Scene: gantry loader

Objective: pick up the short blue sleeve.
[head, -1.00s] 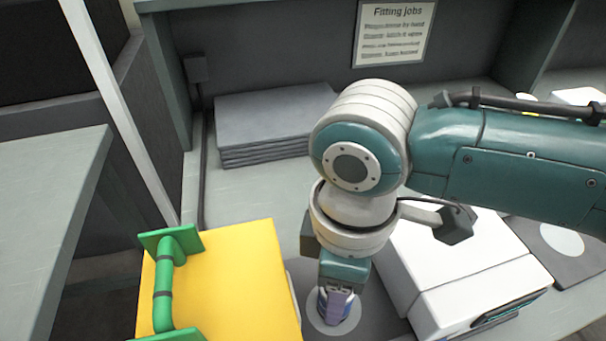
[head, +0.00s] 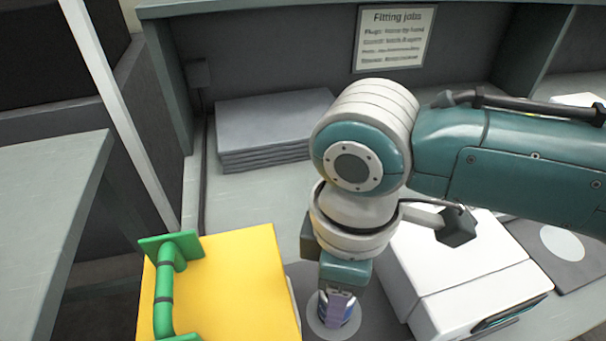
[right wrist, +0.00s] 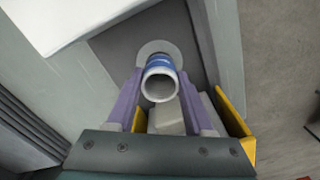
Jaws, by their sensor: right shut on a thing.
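The short blue sleeve (right wrist: 159,64) is a blue ring-shaped piece with a pale open end, seen in the right wrist view between my right gripper's purple fingers. It stands over a pale round disc (right wrist: 150,50) on a dark mat. In the head view the sleeve (head: 347,312) shows only partly, as blue beside the purple fingers. My right gripper (head: 336,308) points down and is shut on the sleeve; it also shows in the right wrist view (right wrist: 160,100). I cannot tell whether the sleeve touches the disc. My left gripper is not in view.
A yellow box (head: 235,280) with a green handle (head: 163,285) stands close left of the right gripper. A white machine (head: 465,275) stands close on the right. Grey stacked sheets (head: 268,130) lie at the back. A printed sign (head: 394,38) hangs on the rear panel.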

